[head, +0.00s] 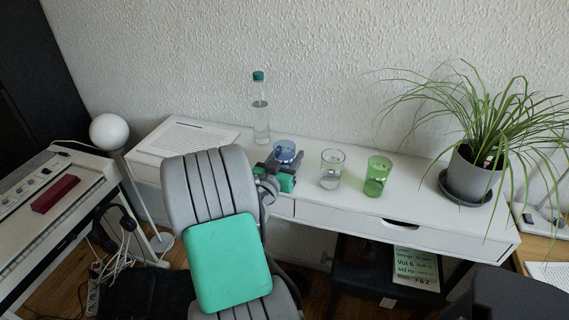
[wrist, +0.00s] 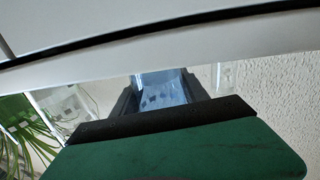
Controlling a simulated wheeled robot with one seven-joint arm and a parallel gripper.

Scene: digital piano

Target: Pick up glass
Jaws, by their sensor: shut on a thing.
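A blue glass (head: 284,151) is at the white shelf desk, beyond my arm in the head view. My gripper (head: 284,168) is around it with its jaws shut on it. In the wrist view the blue glass (wrist: 162,88) shows between the two dark fingers of my gripper (wrist: 165,95). Its lower part is hidden by the gripper, and I cannot tell whether it touches the desk top. A clear glass (head: 331,169) and a green glass (head: 377,176) stand upright on the desk to the right of the gripper.
A water bottle (head: 260,108) stands behind the gripper near the wall. A paper sheet (head: 188,138) lies on the left of the white desk (head: 415,205). A potted plant (head: 470,172) stands at the right end. A digital piano (head: 35,215) and white lamp (head: 109,131) are at left.

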